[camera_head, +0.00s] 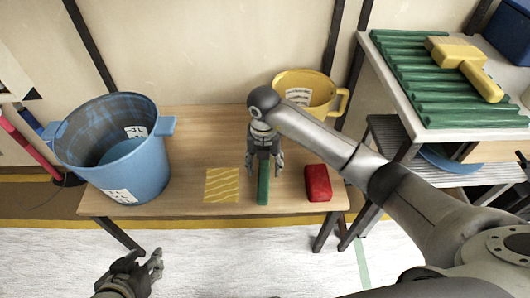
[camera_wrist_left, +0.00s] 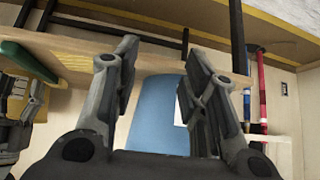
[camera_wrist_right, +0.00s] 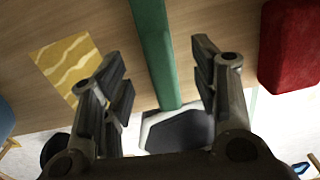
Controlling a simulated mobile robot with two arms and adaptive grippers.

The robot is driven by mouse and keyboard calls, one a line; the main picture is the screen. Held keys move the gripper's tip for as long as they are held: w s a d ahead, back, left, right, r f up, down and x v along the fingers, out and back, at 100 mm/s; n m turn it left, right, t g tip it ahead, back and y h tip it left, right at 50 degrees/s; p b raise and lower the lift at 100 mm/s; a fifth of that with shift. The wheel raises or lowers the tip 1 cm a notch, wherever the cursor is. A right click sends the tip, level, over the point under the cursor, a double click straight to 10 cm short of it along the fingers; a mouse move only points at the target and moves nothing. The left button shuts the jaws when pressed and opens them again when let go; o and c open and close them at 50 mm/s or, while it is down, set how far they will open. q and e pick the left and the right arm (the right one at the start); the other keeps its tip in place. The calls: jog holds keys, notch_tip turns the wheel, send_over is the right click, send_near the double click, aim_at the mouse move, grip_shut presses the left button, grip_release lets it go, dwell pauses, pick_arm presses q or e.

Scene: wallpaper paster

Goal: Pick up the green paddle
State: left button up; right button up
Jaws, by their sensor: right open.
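The green paddle (camera_head: 263,183) lies on the wooden table with its long axis running toward the front edge. My right gripper (camera_head: 264,162) is above it, open, pointing down. In the right wrist view the paddle (camera_wrist_right: 154,50) runs between the two spread fingers (camera_wrist_right: 160,92) without visible contact. Its far part is hidden under the gripper in the head view. My left gripper (camera_head: 153,268) is open and empty in front of the table, low at the left. Its spread fingers show in the left wrist view (camera_wrist_left: 160,75), where the paddle's green end (camera_wrist_left: 28,60) appears at the left.
A yellow patterned square (camera_head: 222,185) lies left of the paddle, and a red block (camera_head: 318,183) lies right of it. A large blue bucket (camera_head: 118,160) and a yellow bucket (camera_head: 305,92) stand on the table. A shelf at right holds green slats (camera_head: 440,98) and a yellow tool (camera_head: 464,62).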

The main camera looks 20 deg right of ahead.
aim_at(264, 175)
notch_tip(264, 175, down, 3)
jog(key=shift+a+f+b, duration=0.1)
jog(key=shift+f+b, duration=0.1)
jog(key=shift+b, duration=0.25)
jog(key=shift+f, duration=0.3)
pick_arm(q)
jog(key=w+d+r+t+h, duration=0.1)
jog(key=w+d+r+t, duration=0.1)
jog(key=w+r+t, duration=0.1)
jog(key=shift+w+r+t, duration=0.3)
jog(key=shift+w+r, duration=0.25)
jog(key=shift+w, duration=0.5)
pick_arm(e)
jog(key=shift+c, duration=0.3)
jog(key=c, duration=1)
pick_arm(q)
jog(key=shift+s+a+f, duration=0.1)
pick_arm(e)
jog(key=shift+r, duration=0.15)
jog(key=shift+c, duration=0.2)
